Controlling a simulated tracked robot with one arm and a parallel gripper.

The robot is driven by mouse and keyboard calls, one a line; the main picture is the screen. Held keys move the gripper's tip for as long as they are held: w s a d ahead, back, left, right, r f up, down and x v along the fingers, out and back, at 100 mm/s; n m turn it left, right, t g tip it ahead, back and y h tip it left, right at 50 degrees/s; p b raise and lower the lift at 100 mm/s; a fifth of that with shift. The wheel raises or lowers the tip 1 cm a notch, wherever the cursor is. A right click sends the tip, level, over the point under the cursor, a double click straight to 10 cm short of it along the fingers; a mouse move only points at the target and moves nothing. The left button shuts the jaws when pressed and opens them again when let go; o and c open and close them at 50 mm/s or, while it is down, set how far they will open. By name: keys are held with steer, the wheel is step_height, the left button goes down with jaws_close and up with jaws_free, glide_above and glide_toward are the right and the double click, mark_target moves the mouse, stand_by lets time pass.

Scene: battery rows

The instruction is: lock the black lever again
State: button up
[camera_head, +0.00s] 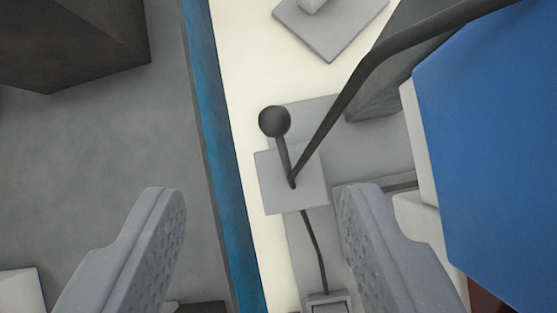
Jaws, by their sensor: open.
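The black lever (283,152) has a round black knob (275,122) on a short stem. It rises from a small grey plate (305,185) near the middle of the view, and its stem leans up and slightly left. My gripper (255,198) is open at the bottom of the view, one grey ribbed finger on each side. The lever's knob shows beyond the fingertips, roughly between them and nearer the right finger. Nothing is between the fingers that I can see held. Whether a finger touches the plate cannot be told.
A thick black cable (345,95) runs from the plate to the upper right; a thinner one (316,250) runs down. A large blue block (490,140) stands at right. A blue edge strip (219,160) borders grey floor (90,150) at left, with a dark box (70,45) on it.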

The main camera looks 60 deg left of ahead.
steer(key=m+g+p, duration=0.1)
steer(key=g+p, duration=0.1)
glide_toward(277, 131)
steer(key=p+x, duration=0.1)
steer(key=x, duration=1)
steer(key=shift+w+f+p, duration=0.2)
steer(key=shift+f+p, duration=0.05)
steer(key=shift+p, duration=0.15)
jaws_close()
steer(key=shift+d, duration=0.25)
steer(key=shift+a, duration=0.2)
